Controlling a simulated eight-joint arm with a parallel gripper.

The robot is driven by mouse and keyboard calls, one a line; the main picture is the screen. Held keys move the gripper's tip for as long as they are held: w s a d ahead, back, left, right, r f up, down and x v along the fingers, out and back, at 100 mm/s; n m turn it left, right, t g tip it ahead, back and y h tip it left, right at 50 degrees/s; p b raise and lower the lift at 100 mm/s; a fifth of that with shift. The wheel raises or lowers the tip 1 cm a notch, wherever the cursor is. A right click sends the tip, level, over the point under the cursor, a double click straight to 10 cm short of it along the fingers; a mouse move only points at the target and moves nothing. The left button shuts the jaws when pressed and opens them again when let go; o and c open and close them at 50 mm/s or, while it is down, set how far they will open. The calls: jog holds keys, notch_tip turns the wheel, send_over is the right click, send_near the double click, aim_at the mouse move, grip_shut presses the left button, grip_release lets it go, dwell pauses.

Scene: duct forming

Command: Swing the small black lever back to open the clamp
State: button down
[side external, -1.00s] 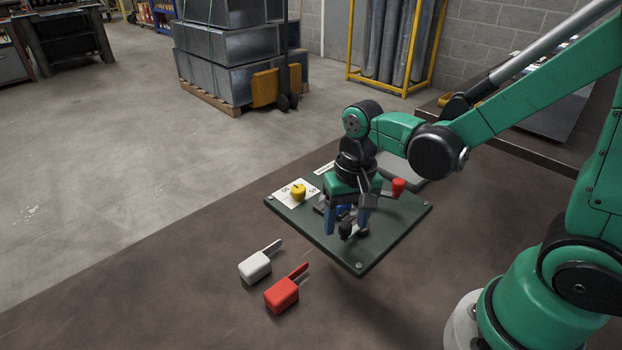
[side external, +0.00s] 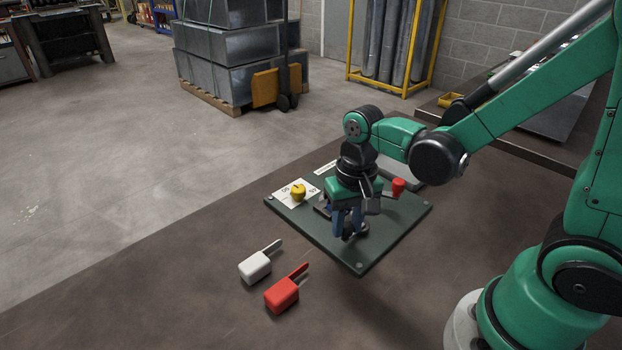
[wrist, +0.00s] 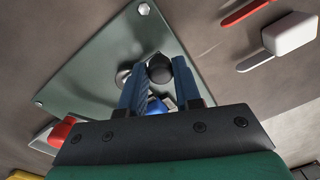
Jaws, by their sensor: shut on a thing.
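The clamp stands on a dark green board (side external: 365,258), mostly hidden behind my gripper. Its small black lever (wrist: 159,68) shows in the wrist view as a round black end between my fingertips. My gripper (side external: 347,232) points down over the board, its blue fingers closed on the lever; the fingers also show in the wrist view (wrist: 158,82). A grey metal round part (wrist: 123,78) is just left of the lever in the wrist view. The lever's lower part is hidden by the fingers.
A yellow knob (side external: 298,193) sits on a white marked plate at the board's left. A red knob (side external: 398,185) stands at the board's right. A white-handled tool (side external: 255,266) and a red-handled tool (side external: 282,294) lie on the brown table in front. The table's left is clear.

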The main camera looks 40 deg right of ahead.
jog(key=n, duration=0.1)
jog(key=s+n, duration=0.1)
jog(key=n, duration=0.1)
jog(key=s+n, duration=0.1)
jog(key=shift+d, duration=0.25)
jog(key=n, duration=0.2)
jog(key=s+d+n, duration=0.1)
jog(key=n, duration=0.2)
jog(key=shift+s, duration=0.2)
jog(key=d+n, duration=0.1)
jog(key=n, duration=0.1)
jog(key=s+n, duration=0.1)
jog(key=n, duration=0.1)
jog(key=shift+d+g, duration=0.3)
jog(key=shift+d, duration=0.1)
jog(key=shift+s+d+n, duration=0.1)
jog(key=shift+d+n, duration=0.35)
jog(key=shift+n, duration=0.65)
jog(key=shift+s+d+n, duration=0.1)
jog(key=shift+d+n, duration=0.3)
jog(key=shift+n, duration=0.7)
jog(key=shift+w, duration=0.1)
jog(key=c, duration=0.6)
grip_release()
